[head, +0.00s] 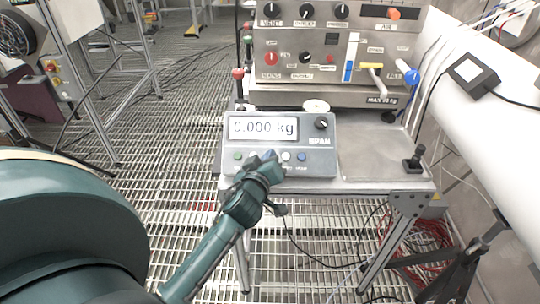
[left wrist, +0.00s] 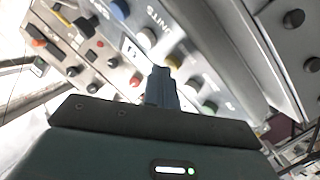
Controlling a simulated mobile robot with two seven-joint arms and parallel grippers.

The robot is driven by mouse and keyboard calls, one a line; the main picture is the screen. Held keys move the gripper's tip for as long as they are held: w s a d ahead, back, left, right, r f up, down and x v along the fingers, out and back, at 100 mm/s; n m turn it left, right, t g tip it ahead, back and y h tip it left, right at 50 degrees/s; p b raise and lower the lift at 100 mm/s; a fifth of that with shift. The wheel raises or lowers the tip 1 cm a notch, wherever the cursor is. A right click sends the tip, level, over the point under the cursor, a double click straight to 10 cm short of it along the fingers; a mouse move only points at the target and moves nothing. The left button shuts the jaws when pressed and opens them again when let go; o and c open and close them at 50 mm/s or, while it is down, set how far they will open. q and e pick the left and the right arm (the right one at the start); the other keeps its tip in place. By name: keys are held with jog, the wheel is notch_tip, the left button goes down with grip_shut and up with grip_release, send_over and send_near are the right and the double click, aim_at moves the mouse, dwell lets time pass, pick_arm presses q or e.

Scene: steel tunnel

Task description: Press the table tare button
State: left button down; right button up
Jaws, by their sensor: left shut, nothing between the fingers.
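The grey scale console (head: 230,143) on the table has a display (head: 262,127) reading 0.000 kg. A row of coloured buttons runs along its lower front, with a green one (head: 238,156) at the left and a blue one (head: 301,157) at the right. In the left wrist view the green (left wrist: 209,106), yellow (left wrist: 174,61), white (left wrist: 147,37) and blue (left wrist: 120,9) buttons show. The label of the tare button is not readable. My left gripper (head: 268,163) is shut and empty at the button row; its fingertips (left wrist: 162,73) appear beside the yellow button. Contact cannot be told.
Behind the console stands a steel control panel (head: 300,45) with knobs and levers. A bare metal plate (head: 375,150) lies right of the console, with a black joystick-like knob (head: 413,160) at its edge. A white pipe (head: 485,120) runs along the right. Grating floor lies left.

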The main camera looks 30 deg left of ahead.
pick_arm(q)
jog(key=shift+s+d+r, duration=0.1)
jog(key=shift+s+r, duration=0.15)
jog(key=shift+r, duration=0.05)
pick_arm(e)
jog(key=shift+r, duration=0.35)
